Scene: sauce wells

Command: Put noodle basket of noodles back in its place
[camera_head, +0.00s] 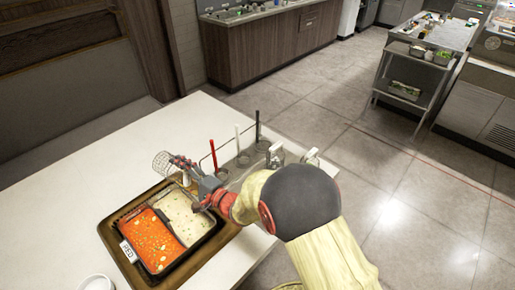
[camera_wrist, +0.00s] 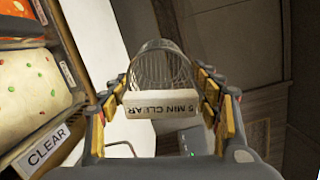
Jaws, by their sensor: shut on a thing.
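The noodle basket (camera_head: 162,164) is a wire mesh basket held over the counter, beyond the far edge of the sauce tray. In the wrist view the basket (camera_wrist: 163,58) points away from me, with a white label (camera_wrist: 160,104) reading "5 MIN CLEAR" upside down. My gripper (camera_head: 182,168) is shut on the basket's label end; its fingers also flank it in the wrist view (camera_wrist: 160,88). I cannot tell whether noodles are inside. Upright red (camera_head: 212,154), white (camera_head: 237,136) and dark (camera_head: 257,127) handles stand in a row to the right, their lower parts partly hidden.
A dark tray (camera_head: 104,231) holds an orange-red sauce (camera_head: 152,240) and a pale sauce (camera_head: 184,217), close below my gripper. A "CLEAR" label (camera_wrist: 47,147) is on its edge. A white bowl (camera_head: 97,283) sits at the front. The white counter (camera_head: 120,154) is bare at the far left.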

